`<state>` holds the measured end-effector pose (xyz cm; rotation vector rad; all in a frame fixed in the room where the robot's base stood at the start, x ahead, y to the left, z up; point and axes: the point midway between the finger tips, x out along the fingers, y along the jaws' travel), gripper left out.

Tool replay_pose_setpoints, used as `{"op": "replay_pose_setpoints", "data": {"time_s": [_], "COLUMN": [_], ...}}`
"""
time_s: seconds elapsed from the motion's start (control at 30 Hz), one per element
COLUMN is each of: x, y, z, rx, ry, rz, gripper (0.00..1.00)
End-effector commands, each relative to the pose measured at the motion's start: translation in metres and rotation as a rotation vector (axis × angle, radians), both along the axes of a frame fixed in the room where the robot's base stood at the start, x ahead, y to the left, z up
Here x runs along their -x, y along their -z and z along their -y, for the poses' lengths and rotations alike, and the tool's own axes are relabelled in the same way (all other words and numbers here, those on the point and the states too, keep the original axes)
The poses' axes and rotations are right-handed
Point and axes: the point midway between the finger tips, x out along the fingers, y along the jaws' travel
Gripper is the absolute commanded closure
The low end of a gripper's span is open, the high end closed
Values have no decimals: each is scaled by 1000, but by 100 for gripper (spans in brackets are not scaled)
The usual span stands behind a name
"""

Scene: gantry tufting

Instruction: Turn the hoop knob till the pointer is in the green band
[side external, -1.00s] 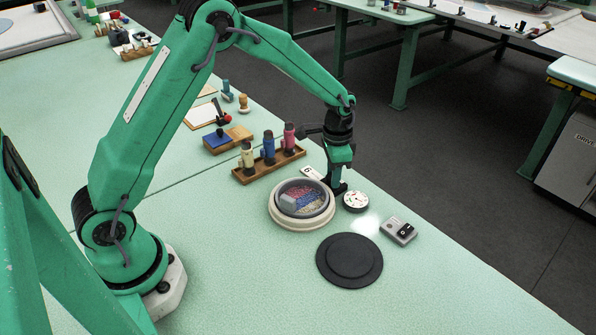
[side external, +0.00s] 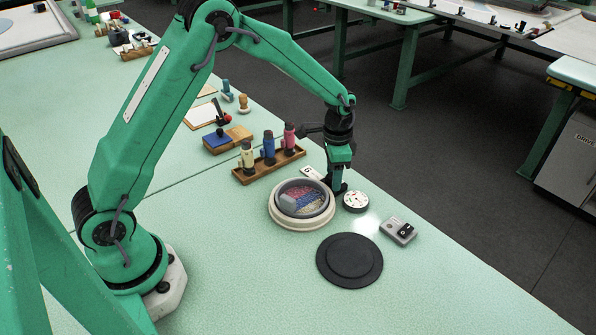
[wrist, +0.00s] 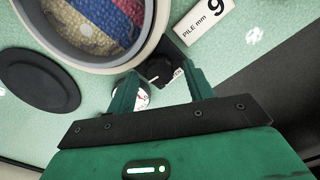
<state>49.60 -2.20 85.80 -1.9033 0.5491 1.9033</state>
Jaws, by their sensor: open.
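The hoop (side external: 274,212) is a round cream and grey ring with pink, blue and pale fill, left of my gripper; it also shows in the wrist view (wrist: 133,58). The dark hoop knob (wrist: 158,71) sits by the hoop's rim and shows between my open fingers. My gripper (wrist: 162,79) points down at it, with a finger on each side; contact cannot be told. In the side view my gripper (side external: 338,187) hides the knob. A round white dial (side external: 355,201) with small coloured marks stands right of it. The pointer and green band are too small to read.
A white card reading "PILE mm 9" (wrist: 207,22) lies close behind the knob. A black disc (side external: 349,261) and a grey switch box (side external: 398,231) are in front and to the right.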

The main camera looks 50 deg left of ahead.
Motion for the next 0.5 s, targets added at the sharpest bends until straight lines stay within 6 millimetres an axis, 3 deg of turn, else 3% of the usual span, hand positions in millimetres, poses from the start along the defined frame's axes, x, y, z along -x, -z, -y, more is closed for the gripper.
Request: {"op": "replay_pose_setpoints", "data": {"time_s": [0.27, 0.5], "x": [-1, -1], "y": [-19, -51], "z": [0, 0], "rx": [0, 0], "ry": [0, 0], "rz": [4, 4], "gripper": [48, 48]}}
